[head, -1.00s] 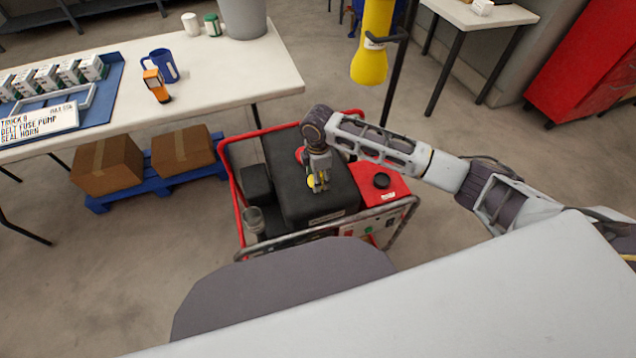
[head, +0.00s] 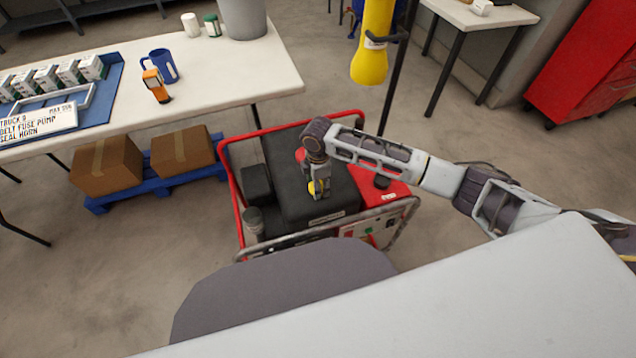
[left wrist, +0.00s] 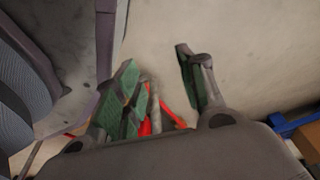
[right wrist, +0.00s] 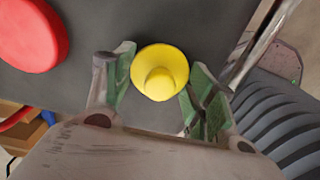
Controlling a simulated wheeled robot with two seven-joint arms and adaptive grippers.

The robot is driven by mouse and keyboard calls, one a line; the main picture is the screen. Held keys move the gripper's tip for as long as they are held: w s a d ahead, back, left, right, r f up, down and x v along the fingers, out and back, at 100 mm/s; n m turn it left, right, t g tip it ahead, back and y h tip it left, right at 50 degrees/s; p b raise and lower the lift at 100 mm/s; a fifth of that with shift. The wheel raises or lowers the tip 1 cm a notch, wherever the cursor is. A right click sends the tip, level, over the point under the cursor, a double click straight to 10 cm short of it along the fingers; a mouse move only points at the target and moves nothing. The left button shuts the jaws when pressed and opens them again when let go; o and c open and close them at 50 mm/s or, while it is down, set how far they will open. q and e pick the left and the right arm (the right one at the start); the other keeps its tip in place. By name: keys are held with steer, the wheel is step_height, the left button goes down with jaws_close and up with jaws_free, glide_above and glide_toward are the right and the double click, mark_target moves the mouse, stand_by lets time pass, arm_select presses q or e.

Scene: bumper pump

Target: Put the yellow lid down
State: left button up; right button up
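The yellow lid (right wrist: 160,62) is a round disc with a small knob facing the right wrist camera. In the head view the lid (head: 314,188) is over the black top (head: 282,160) of the red-framed machine. I cannot tell whether it touches that top. My left gripper (left wrist: 156,72) is open and empty in the left wrist view, over the floor; it does not show in the head view.
A red round cap (right wrist: 30,35) is beside the lid on the black top. The machine's red tank (head: 395,195) has a black cap. A white table (head: 225,80) with a blue mug (head: 162,66) and an orange tool (head: 156,86) stands at left. A yellow cylinder (head: 370,60) hangs behind.

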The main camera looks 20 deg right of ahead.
steer(key=o, duration=0.4)
steer(key=shift+r, duration=0.85)
step_height(320, 180, up, 5)
steer(key=shift+f+p, duration=0.2)
steer(key=shift+p, duration=0.35)
step_height(320, 180, up, 5)
steer(key=shift+f+p, duration=0.2)
steer(key=shift+p, duration=0.15)
arm_select(q)
steer(key=s+a, duration=0.1)
steer(key=s+a+f, duration=0.1)
steer(key=s+a, duration=0.1)
steer(key=shift+s+f, duration=0.15)
steer(key=shift+f, duration=0.2)
arm_select(e)
steer(key=shift+r, duration=0.7)
arm_select(q)
steer(key=shift+s, duration=0.1)
steer(key=shift+s, duration=0.1)
arm_select(e)
steer(key=shift+s, duration=0.1)
